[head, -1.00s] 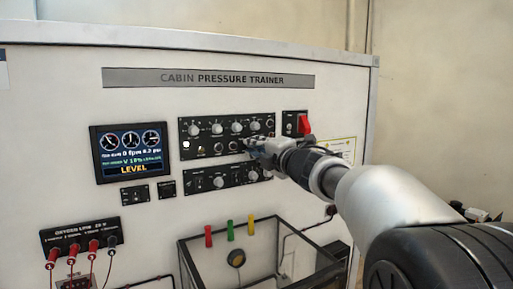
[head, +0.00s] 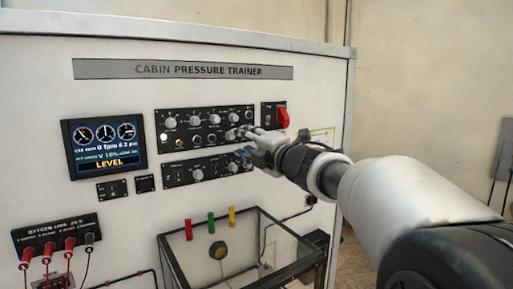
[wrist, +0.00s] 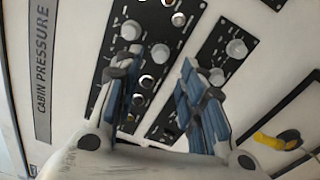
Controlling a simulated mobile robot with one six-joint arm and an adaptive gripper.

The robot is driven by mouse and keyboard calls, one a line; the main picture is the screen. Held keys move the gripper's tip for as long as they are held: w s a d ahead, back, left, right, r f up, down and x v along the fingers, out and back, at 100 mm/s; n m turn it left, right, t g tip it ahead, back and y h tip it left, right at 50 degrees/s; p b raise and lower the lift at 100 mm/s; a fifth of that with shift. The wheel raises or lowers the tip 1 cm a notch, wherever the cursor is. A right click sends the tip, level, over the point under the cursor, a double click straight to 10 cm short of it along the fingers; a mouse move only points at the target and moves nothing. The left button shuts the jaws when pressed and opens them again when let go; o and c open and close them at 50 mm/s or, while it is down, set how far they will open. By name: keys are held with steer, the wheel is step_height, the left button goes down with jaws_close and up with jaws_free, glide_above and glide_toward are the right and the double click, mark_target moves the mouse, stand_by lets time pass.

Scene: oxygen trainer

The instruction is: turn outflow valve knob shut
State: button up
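The upper black control panel (head: 180,148) carries a row of grey knobs, with smaller round controls below. The lower black panel (head: 210,180) carries more knobs, one clear knob (head: 197,174) near its middle. The labels are too small to tell which knob is the outflow valve. My gripper (head: 243,143) is at the right end of the two panels, one finger before the upper panel and one near the lower. In the wrist view my gripper (wrist: 158,72) has its blue-padded fingers apart, with panel surface visible between them. A knob (wrist: 160,52) shows between the fingertips; contact cannot be told.
A red switch (head: 283,117) is right of the upper panel. A display (head: 104,145) reading LEVEL is at left. An open-topped clear box (head: 250,225) stands below, with coloured tags above its rim. Red oxygen line plugs (head: 47,249) are at lower left.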

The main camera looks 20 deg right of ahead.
steer(key=v, duration=0.6)
steer(key=shift+s, duration=0.35)
steer(key=s+d+f+m+g+h+b, duration=0.45)
steer(key=s+f+m+h, duration=0.45)
steer(key=s+f+m, duration=0.6)
steer(key=s+a+f+m+g+y, duration=0.1)
steer(key=s+a+f+m+g, duration=0.1)
steer(key=s+f, duration=0.4)
steer(key=s+a+f+m+g+y+b, duration=0.1)
steer(key=s+a+f+m+g, duration=0.2)
steer(key=s+f, duration=0.4)
steer(key=s+a+f+m+g+y, duration=0.1)
steer(key=s+a+f+m+g, duration=0.2)
steer(key=s+f, duration=0.4)
steer(key=shift+s+f+m, duration=0.2)
steer(key=shift+s+m, duration=0.2)
steer(key=shift+m, duration=0.2)
